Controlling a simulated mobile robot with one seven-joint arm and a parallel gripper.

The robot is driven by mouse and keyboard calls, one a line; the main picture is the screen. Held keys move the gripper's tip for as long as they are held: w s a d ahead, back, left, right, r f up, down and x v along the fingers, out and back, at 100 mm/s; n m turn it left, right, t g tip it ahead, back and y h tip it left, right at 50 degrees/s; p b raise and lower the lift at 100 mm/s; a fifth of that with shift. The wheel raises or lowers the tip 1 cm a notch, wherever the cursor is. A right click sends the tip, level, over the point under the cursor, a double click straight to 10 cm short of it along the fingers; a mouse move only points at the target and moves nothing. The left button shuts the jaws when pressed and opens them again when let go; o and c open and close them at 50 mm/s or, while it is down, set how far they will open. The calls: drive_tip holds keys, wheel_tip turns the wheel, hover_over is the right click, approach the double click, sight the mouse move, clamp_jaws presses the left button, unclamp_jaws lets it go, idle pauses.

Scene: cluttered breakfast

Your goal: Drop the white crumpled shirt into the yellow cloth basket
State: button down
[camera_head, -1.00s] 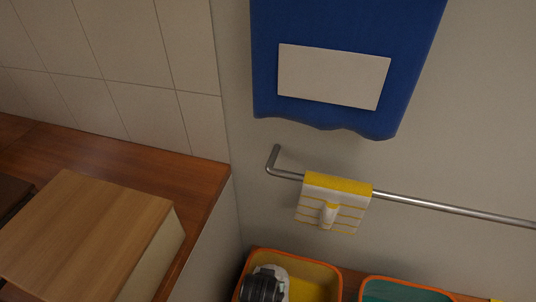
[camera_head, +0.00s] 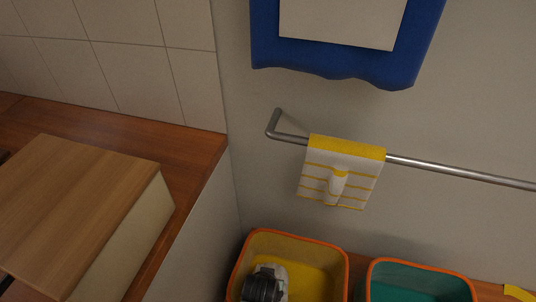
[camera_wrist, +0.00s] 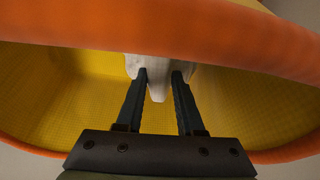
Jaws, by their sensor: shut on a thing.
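The yellow cloth basket (camera_head: 312,277) with an orange rim stands at the bottom of the head view, against the wall. In the wrist view its orange rim (camera_wrist: 150,38) crosses the top and its yellow inside fills the background. My gripper (camera_wrist: 159,77) points into the basket. Its two dark fingers are shut on the white crumpled shirt (camera_wrist: 159,64), which hangs between the fingertips. Only part of the shirt shows below the rim. In the head view, a grey and white part of my arm is over the basket's left side; the fingers and shirt cannot be made out there.
A green basket with an orange rim (camera_head: 420,268) stands to the right. A metal rail (camera_head: 450,172) with a striped yellow and white towel (camera_head: 340,175) runs above the baskets. A wooden counter (camera_head: 190,150) with a wooden box (camera_head: 75,205) is at the left. A blue hanging piece (camera_head: 350,68) is above.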

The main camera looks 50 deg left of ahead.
drive_tip(key=shift+f, duration=0.5)
drive_tip(key=shift+f+b, duration=0.55)
drive_tip(key=shift+c, duration=2.2)
unclamp_jaws()
drive_tip(key=p+v, duration=0.4)
drive_tip(key=v, duration=0.9)
drive_tip(key=shift+p, duration=0.4)
